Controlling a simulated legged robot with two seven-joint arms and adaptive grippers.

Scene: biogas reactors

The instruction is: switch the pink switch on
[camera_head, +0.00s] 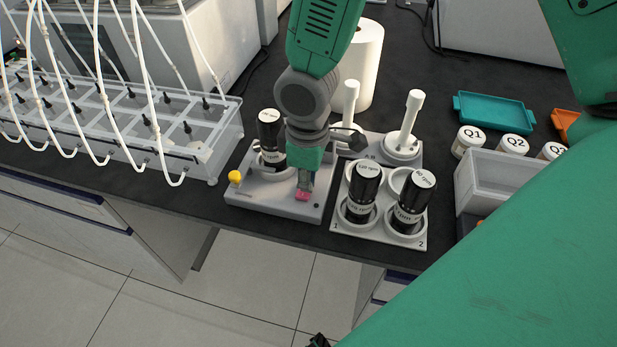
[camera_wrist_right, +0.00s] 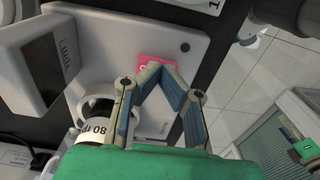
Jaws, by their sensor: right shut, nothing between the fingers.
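The pink switch (camera_head: 302,195) sits near the front right corner of the pale grey stirrer base (camera_head: 262,196). My right gripper (camera_head: 304,183) points down right over it in the head view, with its fingers shut and empty. In the right wrist view the pink switch (camera_wrist_right: 152,66) shows just behind the closed fingertips (camera_wrist_right: 170,73), partly hidden by them. The fingertips are at or very near the switch; I cannot tell whether they touch it, nor which way it is tipped. My left gripper does not show.
A rack with two black bottles (camera_head: 362,195) stands close on the right. A tubed clear tank (camera_head: 200,140) is at left. The bench's front edge is near.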

